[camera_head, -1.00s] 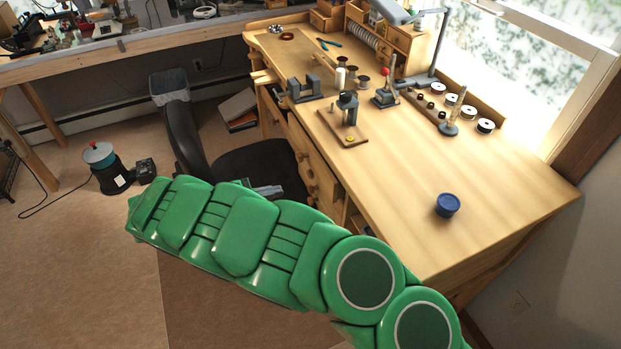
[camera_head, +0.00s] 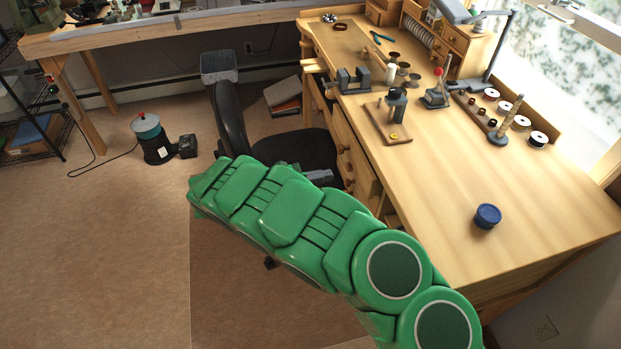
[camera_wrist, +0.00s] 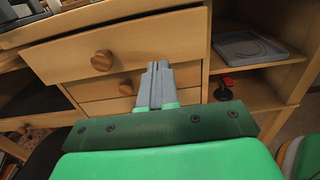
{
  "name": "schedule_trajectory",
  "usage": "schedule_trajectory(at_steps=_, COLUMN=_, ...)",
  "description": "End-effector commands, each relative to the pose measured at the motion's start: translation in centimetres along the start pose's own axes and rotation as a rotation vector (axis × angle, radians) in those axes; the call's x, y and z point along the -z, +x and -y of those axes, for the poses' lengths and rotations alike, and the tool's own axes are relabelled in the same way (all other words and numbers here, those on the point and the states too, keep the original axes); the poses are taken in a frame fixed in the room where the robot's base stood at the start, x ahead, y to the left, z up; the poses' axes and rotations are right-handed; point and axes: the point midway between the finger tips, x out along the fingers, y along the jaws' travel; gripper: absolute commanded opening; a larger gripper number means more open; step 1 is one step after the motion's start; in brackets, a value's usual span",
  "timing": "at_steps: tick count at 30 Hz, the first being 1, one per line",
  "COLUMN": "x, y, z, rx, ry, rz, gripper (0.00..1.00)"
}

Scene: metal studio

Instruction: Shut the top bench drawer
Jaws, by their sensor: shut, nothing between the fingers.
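The top bench drawer (camera_wrist: 150,39) has a pale wood front and a round wooden knob (camera_wrist: 102,60). In the wrist view its front looks larger than the one below and seems to stand forward of it; how far is hard to tell. My gripper (camera_wrist: 158,68) is shut and empty, its grey fingers pointing at the lower right part of that front, right of the knob. I cannot tell whether they touch. In the head view my gripper (camera_head: 318,175) shows partly beyond my green arm, near the bench's drawer side.
A lower drawer (camera_wrist: 95,90) with its own knob (camera_wrist: 127,87) sits beneath. Right of the drawers is an open shelf with a grey tray (camera_wrist: 248,47). A black chair (camera_head: 290,155) stands close to the bench (camera_head: 450,170). A blue tub (camera_head: 487,216) sits on top.

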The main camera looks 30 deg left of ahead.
Motion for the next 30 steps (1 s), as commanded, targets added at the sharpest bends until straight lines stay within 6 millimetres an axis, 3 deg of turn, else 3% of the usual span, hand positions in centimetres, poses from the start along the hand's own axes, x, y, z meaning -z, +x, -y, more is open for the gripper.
schedule_trajectory(at_steps=6, x=0.0, y=3.7, z=0.1, rx=0.004, ry=-0.003, rz=0.002, gripper=0.00)
schedule_trajectory(at_steps=15, x=0.0, y=7.1, z=0.0, rx=0.002, ry=0.001, rz=-0.001, gripper=0.00)
schedule_trajectory(at_steps=30, x=0.1, y=7.8, z=0.0, rx=0.000, ry=0.000, rz=-0.001, gripper=0.00)
